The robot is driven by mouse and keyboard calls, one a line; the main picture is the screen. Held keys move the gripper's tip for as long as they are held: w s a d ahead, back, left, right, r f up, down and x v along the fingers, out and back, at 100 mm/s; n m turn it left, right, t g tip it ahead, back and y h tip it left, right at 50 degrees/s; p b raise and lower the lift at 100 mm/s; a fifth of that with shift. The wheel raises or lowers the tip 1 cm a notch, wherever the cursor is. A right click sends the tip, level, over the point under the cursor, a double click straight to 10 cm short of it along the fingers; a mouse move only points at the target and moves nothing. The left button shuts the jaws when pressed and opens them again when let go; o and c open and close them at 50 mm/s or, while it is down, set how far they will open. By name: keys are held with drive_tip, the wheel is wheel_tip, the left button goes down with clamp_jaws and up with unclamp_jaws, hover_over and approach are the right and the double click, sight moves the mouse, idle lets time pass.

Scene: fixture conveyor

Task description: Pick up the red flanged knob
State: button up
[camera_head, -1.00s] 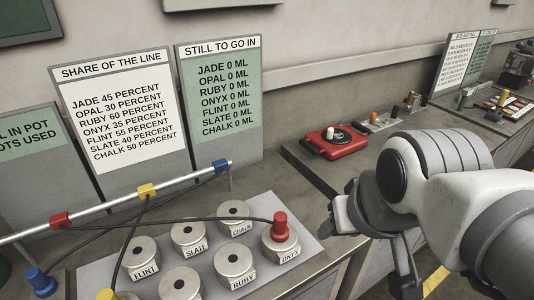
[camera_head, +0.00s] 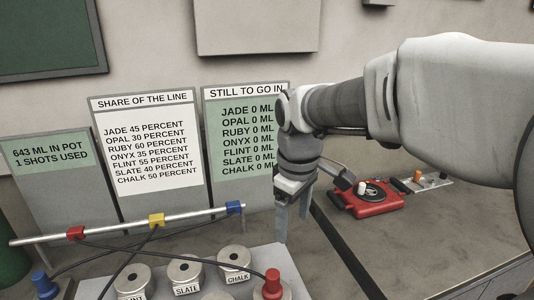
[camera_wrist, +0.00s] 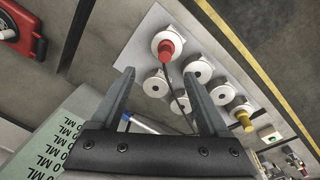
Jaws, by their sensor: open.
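A red knob (camera_head: 272,284) with a wider base stands upright on a round metal cap at the bottom of the head view. In the wrist view the red knob (camera_wrist: 168,48) sits on the end cap of the grey panel (camera_wrist: 150,22), with a dark cable at it. My gripper (camera_head: 293,222) points down, above and behind the knob in the head view. In the wrist view my gripper (camera_wrist: 159,76) is open and empty, and the knob shows beyond the gap between the fingers, apart from them.
Metal caps labelled SLATE (camera_head: 185,272) and CHALK (camera_head: 234,263) stand close by. A rail (camera_head: 115,226) with coloured clips and dark cables crosses behind them. Upright sign boards (camera_head: 150,150) stand at the back. A red device (camera_head: 368,200) lies on the counter at right. A blue knob (camera_head: 44,285) is at left.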

drive_tip(key=w+a+f+n+g, duration=0.1)
drive_tip(key=w+a+f+n, duration=0.2)
drive_tip(key=w, duration=0.1)
hover_over(273, 274)
drive_tip(key=f, duration=1.2)
drive_tip(key=shift+w+f, duration=0.15)
drive_tip(key=shift+w, duration=0.1)
drive_tip(key=shift+s+f, duration=0.15)
drive_tip(key=shift+f, duration=1.2)
drive_tip(key=shift+s+f, duration=0.1)
drive_tip(key=shift+f, duration=1.25)
drive_tip(key=shift+c, duration=0.2)
clamp_jaws()
drive_tip(key=shift+r, duration=0.1)
